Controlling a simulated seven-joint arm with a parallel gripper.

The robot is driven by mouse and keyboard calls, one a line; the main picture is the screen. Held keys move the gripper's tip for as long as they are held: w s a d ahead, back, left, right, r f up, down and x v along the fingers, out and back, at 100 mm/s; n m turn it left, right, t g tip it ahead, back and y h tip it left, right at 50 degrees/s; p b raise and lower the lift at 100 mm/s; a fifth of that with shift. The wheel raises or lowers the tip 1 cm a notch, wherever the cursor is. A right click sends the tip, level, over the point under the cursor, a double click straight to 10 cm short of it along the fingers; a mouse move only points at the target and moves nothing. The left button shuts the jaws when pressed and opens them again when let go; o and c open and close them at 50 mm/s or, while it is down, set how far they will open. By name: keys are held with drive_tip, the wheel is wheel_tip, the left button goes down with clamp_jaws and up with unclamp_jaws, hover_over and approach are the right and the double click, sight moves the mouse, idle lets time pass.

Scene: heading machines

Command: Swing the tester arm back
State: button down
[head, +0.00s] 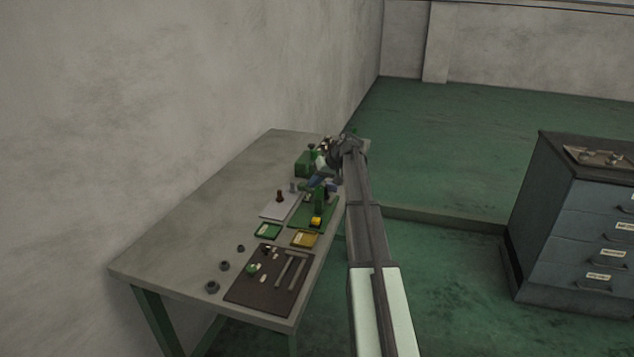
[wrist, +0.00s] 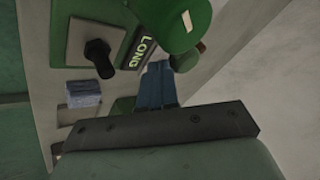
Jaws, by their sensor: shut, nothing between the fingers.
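My gripper (wrist: 157,72) shows in the wrist view as two blue fingers set side by side, shut and empty. A green rounded machine part (wrist: 185,22) lies just beyond the fingertips, with a short brown-ended piece (wrist: 188,60) close to them; I cannot tell whether they touch. I cannot tell for sure which piece is the tester arm; my arm hides part of this area.
The grey table (head: 180,250) carries a green machine (head: 305,163), a white board (head: 273,211) with a red-brown knob, green and yellow trays, and a dark mat (head: 245,297) with tools. A black knob (wrist: 97,52) stands near the fingers. A drawer cabinet (head: 570,230) stands right.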

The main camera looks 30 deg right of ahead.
sight(304, 185)
drive_tip(key=shift+w+a+n+g+y, duration=0.1)
drive_tip(key=shift+a+n+g+y, duration=0.25)
drive_tip(key=shift+n, duration=0.25)
idle(0.3)
drive_tip(key=shift+a, duration=1.4)
